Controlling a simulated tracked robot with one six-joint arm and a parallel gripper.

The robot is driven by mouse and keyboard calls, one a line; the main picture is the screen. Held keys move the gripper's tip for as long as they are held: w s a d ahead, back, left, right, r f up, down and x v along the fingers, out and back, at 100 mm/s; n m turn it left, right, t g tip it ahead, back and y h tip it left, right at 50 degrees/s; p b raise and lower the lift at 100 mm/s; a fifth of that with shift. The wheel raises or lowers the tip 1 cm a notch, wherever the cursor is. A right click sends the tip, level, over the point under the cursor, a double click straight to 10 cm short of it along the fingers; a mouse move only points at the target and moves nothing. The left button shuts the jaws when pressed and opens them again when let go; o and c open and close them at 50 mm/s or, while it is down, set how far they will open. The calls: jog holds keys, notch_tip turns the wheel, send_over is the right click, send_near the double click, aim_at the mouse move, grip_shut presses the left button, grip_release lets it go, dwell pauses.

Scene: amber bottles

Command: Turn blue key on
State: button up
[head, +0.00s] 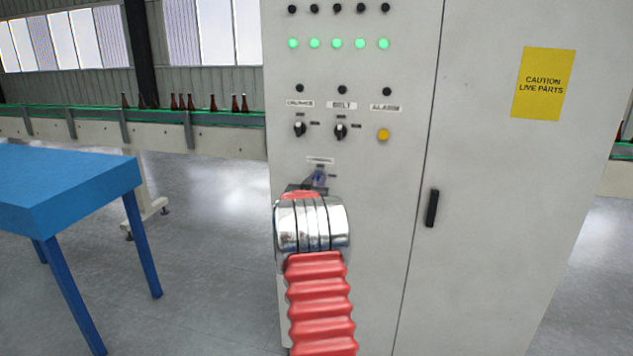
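The blue key (318,178) sits on the front of a grey control cabinet (400,250), below the two black rotary switches and under a small label. Its lower part and the panel around it are hidden by my gripper and wrist. My gripper (312,188) is in front of the cabinet at the key, seen from behind. The chrome wrist and red ribbed sleeve cover most of it. Its fingers are too small and hidden to tell whether they touch the key or are open or shut.
Two black switches (299,129) (340,131) and a yellow button (383,135) are above. A row of green lamps (338,43) is lit. The cabinet door has a black handle (432,208). A blue table (70,185) stands left; a conveyor (190,120) with bottles runs behind.

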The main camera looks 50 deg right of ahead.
jog(key=shift+d, duration=0.1)
grip_shut()
dwell(0.3)
